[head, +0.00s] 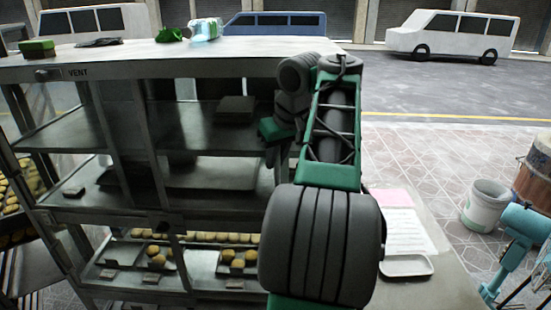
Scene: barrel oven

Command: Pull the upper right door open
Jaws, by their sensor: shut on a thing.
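The dark metal cabinet (165,67) fills the left and middle of the head view, with a "VENT" label near its top left. Its upper section has shelves behind dark upright frames. The upper right door is mostly hidden behind my arm, so its edge and how far it stands open cannot be told. My gripper (271,155), with a green part above dark fingers, is at the right side of the upper section. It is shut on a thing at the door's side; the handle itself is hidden.
Lower shelves hold trays of round buns (158,252). A green box (37,47) and a plastic bag (205,29) lie on the cabinet top. To the right are a counter with a pink-and-white paper (402,228), a white bucket (488,205) and open paving.

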